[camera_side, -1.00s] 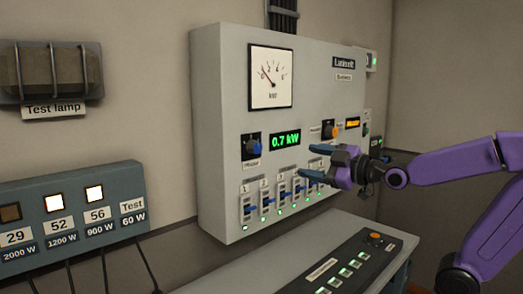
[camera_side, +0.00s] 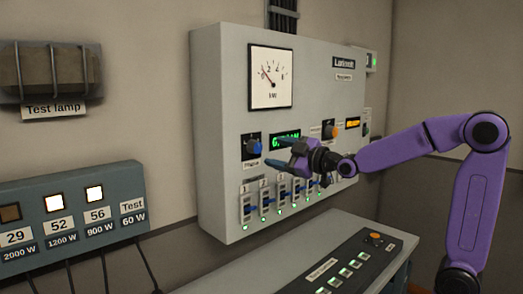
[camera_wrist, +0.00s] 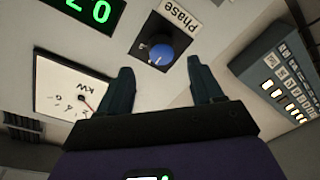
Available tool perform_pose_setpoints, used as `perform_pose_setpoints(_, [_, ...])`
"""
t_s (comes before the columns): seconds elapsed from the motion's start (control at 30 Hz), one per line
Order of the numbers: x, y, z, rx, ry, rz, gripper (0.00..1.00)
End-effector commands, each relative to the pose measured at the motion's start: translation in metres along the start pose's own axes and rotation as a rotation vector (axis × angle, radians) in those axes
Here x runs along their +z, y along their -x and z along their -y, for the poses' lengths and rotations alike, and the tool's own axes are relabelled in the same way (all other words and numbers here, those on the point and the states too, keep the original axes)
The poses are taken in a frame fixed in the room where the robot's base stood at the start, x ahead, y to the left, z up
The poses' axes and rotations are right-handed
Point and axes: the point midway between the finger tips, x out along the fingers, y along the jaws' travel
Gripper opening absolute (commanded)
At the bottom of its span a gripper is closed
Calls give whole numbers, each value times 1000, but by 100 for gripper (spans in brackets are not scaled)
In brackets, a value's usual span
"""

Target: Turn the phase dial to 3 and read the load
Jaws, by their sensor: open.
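The phase dial (camera_side: 254,146) is a blue knob on a black plate on the grey wall panel, left of the green load display (camera_side: 285,140). In the wrist view the blue knob (camera_wrist: 160,53) sits beyond and between my fingertips, beside its Phase label. My gripper (camera_side: 274,153) is open and empty, just right of the dial in the side view; its fingers (camera_wrist: 160,70) point toward the panel, apart from the knob. My gripper partly covers the load display in the side view; the wrist view shows part of its green digits, upside down. The dial's setting is too small to read.
A kW needle meter (camera_side: 271,78) is above the dial. Several breaker switches (camera_side: 265,199) with blue levers sit below it. An orange knob (camera_side: 333,132) is to the right. A lamp box (camera_side: 70,215) hangs at left, and a desk console (camera_side: 345,268) stands below.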

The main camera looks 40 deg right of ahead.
Motion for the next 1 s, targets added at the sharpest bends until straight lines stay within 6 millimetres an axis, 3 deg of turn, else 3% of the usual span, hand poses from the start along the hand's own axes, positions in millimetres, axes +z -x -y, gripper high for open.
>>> perform_pose_setpoints(0.4, [0, -56, 0, -1, 0, 1, 66])
perform_pose_setpoints(0.87, [0, -66, 0, -1, 0, 0, 66])
perform_pose_setpoints(0.9, [0, -66, 0, -1, 0, 0, 63])
perform_pose_setpoints(1.0, [0, -66, 0, -1, 0, 0, 30])
